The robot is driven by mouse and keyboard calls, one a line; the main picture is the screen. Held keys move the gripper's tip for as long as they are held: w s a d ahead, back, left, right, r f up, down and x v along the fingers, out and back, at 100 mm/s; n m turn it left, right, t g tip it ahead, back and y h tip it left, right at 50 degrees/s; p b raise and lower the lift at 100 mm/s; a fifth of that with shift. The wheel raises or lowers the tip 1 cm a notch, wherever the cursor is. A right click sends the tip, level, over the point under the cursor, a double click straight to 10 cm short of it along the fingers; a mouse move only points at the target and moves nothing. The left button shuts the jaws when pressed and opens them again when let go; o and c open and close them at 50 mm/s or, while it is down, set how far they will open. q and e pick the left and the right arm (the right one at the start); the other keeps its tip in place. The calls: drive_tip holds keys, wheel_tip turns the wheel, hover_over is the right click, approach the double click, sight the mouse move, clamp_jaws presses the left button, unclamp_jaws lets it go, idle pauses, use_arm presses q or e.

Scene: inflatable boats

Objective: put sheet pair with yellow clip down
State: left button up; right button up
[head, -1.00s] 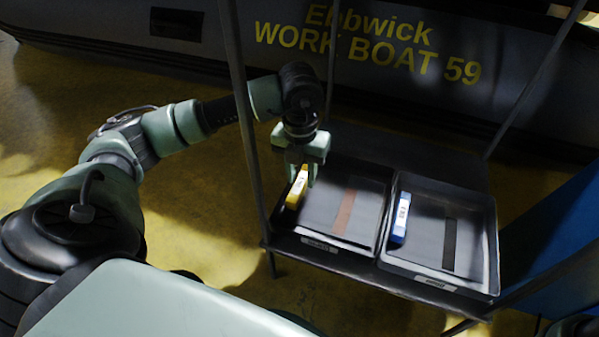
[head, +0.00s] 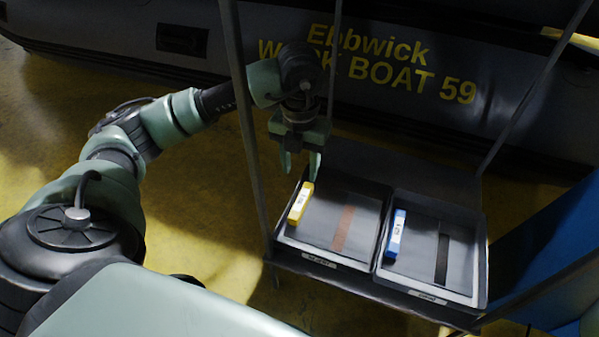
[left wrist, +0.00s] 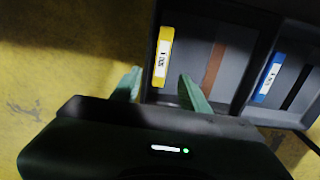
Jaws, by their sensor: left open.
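The sheet pair (head: 320,222) lies flat in the left tray (head: 314,262), a grey sheet with a brown strip (head: 343,229). Its yellow clip (head: 300,203) with a white label sits at the sheet's left edge. The clip also shows in the left wrist view (left wrist: 162,57). My left gripper (head: 300,176) is open and empty, above and behind the clip, apart from it. Its two green fingers show in the left wrist view (left wrist: 160,88), below the clip in that picture. My right gripper is not in view.
The right tray (head: 428,293) holds a grey sheet with a blue clip (head: 396,234) and a black strip (head: 442,258). Both trays stand on a dark rack with thin upright posts (head: 247,130). A grey boat (head: 480,60) lies behind. A blue block (head: 545,245) stands at right.

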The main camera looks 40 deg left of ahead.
use_arm(q)
wheel_tip(320, 180, up, 3)
drive_tip(key=shift+r+p, duration=0.1)
drive_tip(key=shift+p, duration=0.35)
